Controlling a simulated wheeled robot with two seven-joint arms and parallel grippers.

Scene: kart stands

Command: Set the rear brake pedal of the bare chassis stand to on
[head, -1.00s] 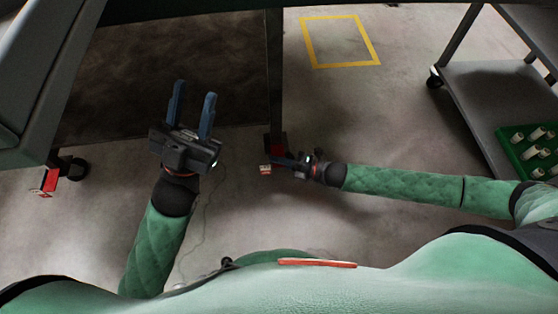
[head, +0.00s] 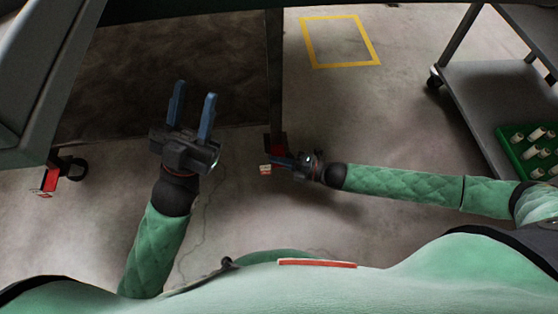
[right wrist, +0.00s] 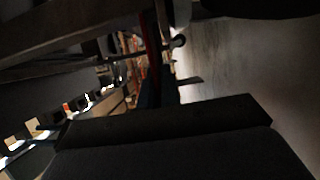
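The stand's leg (head: 275,80) comes down in the middle of the head view. At its foot is a red brake pedal (head: 277,146) with a small white-and-red tag (head: 265,169) beside it. My right gripper (head: 274,160) is low at this pedal, its blue fingers reaching to it; whether they touch it or are apart I cannot tell. A second red pedal (head: 50,180) is by the caster at the left. My left gripper (head: 193,105) is open and empty, its two blue fingers pointing up the picture. The right wrist view is dark and does not show the pedal clearly.
A grey cart (head: 490,100) with a green tray (head: 530,150) of several pale cylinders stands at the right. A yellow floor square (head: 340,64) lies behind. The stand's dark top spans the upper edge. Bare floor lies between the stand and the cart.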

